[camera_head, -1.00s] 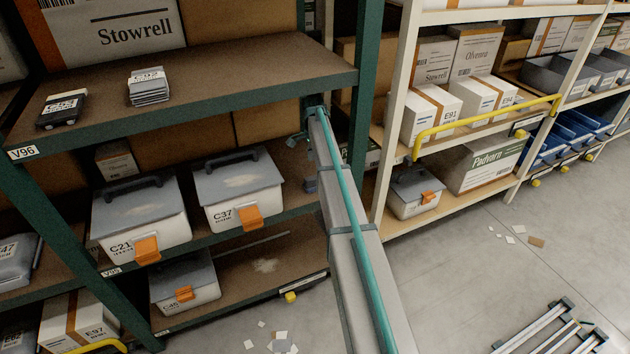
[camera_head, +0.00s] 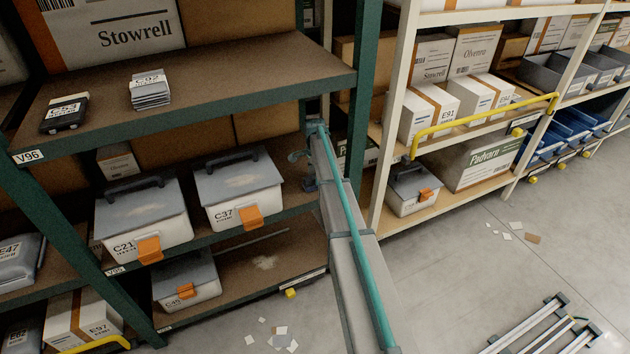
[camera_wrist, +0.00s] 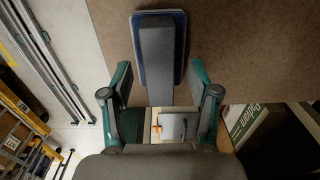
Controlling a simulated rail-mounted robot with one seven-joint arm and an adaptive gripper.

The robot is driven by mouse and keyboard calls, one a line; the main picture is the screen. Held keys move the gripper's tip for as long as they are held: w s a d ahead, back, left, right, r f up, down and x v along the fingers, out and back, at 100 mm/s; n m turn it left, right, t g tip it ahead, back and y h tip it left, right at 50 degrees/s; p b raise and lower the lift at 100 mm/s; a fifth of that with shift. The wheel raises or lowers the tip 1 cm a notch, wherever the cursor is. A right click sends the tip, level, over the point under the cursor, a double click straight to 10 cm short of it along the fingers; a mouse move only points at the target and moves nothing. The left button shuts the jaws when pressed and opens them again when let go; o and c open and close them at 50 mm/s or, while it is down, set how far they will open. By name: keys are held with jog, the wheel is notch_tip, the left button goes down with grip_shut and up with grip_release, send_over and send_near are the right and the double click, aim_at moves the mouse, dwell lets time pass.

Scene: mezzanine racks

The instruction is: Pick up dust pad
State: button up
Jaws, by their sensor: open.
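The dust pad, a flat blue pad with a dark rim and a long grey block handle (camera_wrist: 157,50), lies on the brown shelf board in the wrist view. My gripper (camera_wrist: 158,75) is open, with its two green-and-dark fingers spread to either side of the handle's near end. Nothing is held between them. I cannot tell how high the fingers are above the board. In the head view my gripper (camera_head: 298,157) is at the right end of the green rack's middle shelf. A small bluish thing just below it (camera_head: 309,186), partly hidden by my arm, may be the pad.
The bin marked C37 (camera_head: 238,188) stands left of my gripper on the same shelf (camera_head: 285,203). The upper shelf (camera_head: 240,88) overhangs, and a green upright (camera_head: 364,80) stands close to the right. A cream rack with boxes (camera_head: 485,165) is beyond. Scraps litter the floor.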

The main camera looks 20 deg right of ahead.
jog(key=shift+f, duration=0.8)
grip_shut()
jog(key=shift+r, duration=0.15)
jog(key=shift+r, duration=0.45)
notch_tip(320, 180, up, 2)
jog(key=shift+b, duration=0.35)
jog(key=s+a+r+b, duration=0.3)
jog(key=s+a+r, duration=0.1)
jog(key=s+r, duration=0.6)
jog(key=s, duration=0.3)
jog(key=shift+s+b, duration=0.25)
jog(key=shift+b, duration=0.15)
